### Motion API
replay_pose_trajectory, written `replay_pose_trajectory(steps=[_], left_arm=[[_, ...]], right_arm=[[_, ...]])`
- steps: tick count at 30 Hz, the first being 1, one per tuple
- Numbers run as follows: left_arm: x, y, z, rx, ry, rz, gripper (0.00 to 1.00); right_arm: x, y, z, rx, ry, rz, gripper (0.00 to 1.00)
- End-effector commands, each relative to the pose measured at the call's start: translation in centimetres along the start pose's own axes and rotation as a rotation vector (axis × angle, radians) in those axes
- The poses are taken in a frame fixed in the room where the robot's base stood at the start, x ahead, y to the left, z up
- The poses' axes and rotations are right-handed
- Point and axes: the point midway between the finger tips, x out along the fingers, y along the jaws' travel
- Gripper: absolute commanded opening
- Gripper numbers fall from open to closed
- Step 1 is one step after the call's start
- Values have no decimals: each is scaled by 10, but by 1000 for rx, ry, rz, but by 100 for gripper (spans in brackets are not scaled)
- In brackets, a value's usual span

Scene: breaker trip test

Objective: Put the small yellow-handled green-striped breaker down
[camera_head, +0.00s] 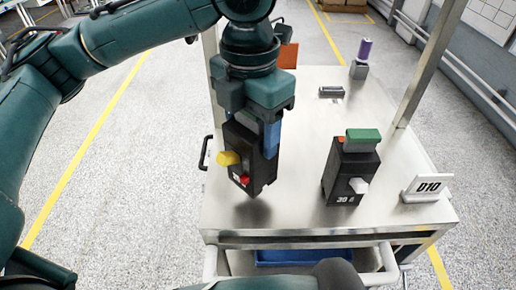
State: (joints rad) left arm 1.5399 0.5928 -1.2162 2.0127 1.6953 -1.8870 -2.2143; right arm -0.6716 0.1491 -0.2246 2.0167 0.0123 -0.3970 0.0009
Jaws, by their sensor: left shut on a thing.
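My left gripper (254,118) points down over the left part of the metal cart top and is shut on a black breaker. This breaker (258,172) has a yellow handle (228,158) and a red button on its front. Its top is covered by the gripper, and I see no green stripe on it. A dark shadow lies on the cart top just below it, and it seems to be held slightly above the surface, a little tilted. My right gripper is not in view.
On the cart top (300,205), a second black breaker (345,175) with a green top and white handle stands to the right. A purple-topped item (363,55) and a small dark bar (331,91) are at the back.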

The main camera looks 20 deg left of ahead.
Motion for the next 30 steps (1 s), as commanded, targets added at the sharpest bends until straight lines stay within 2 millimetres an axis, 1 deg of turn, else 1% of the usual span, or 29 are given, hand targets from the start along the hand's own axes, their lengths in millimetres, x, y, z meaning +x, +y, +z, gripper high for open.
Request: replay_pose_trajectory(steps=[1, 7, 13, 15, 24, 25, 30], left_arm=[[5, 0, 0, -1, 0, -1, 19], [20, 0, 0, -1, -1, 0, 19], [46, 0, 0, -1, -1, 0, 19], [49, 0, 0, -1, -2, -1, 19], [51, 0, 0, -1, -2, -1, 19], [52, 0, 0, -1, 0, -1, 61], [52, 0, 0, -1, -1, -1, 75]], right_arm=[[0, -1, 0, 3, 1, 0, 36], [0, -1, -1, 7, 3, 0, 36], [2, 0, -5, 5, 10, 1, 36], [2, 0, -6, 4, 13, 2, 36], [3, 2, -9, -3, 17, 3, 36], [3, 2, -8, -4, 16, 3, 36], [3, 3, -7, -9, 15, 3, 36]])
